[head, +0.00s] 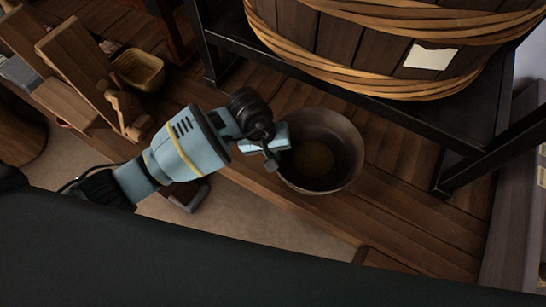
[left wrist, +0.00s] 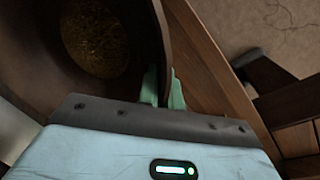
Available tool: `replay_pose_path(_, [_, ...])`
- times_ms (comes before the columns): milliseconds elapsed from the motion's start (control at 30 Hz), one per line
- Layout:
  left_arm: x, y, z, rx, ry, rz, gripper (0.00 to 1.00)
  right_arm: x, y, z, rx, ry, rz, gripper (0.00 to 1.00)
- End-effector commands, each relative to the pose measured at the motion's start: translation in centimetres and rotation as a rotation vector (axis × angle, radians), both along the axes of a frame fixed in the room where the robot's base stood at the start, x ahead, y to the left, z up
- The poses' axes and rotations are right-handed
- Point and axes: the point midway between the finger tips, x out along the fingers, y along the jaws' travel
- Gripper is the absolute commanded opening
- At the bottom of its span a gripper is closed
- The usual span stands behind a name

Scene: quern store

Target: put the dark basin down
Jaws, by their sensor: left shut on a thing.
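The dark basin (head: 345,150) is a round brown bowl with a yellowish-brown patch at the bottom of its inside. In the head view it is over the wooden boards in front of the black stand. My left gripper (head: 280,143) is shut on the basin's left rim. In the left wrist view, the pale green fingers of my left gripper (left wrist: 163,90) straddle the wall of the basin (left wrist: 150,35). I cannot tell whether its base touches the boards. My right gripper is not in view.
A big wooden tub (head: 345,40) bound with tan hoops sits on a black metal stand (head: 225,40) behind the basin. A small tan bowl (head: 140,70) and a wooden frame (head: 85,65) are at the left. Bare boards (head: 415,205) lie right of the basin.

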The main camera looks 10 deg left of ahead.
Motion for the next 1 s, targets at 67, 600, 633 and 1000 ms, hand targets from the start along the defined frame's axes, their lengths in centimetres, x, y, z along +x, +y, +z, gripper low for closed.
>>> replay_pose_path(67, [0.2, -0.1, 0.2, -0.004, -0.004, 0.000, 0.00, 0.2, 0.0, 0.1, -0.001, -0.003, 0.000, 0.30])
replay_pose_path(600, [0.2, -0.1, -3.3, -0.004, -0.006, -0.001, 0.00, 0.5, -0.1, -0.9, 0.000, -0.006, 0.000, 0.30])
replay_pose_path(633, [0.2, -0.1, -3.3, -0.004, -0.006, -0.001, 0.00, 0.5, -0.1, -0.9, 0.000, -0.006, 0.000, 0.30])
replay_pose_path(1000, [0.1, 0.0, -3.8, 0.000, -0.002, -0.001, 0.20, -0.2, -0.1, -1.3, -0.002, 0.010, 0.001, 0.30])
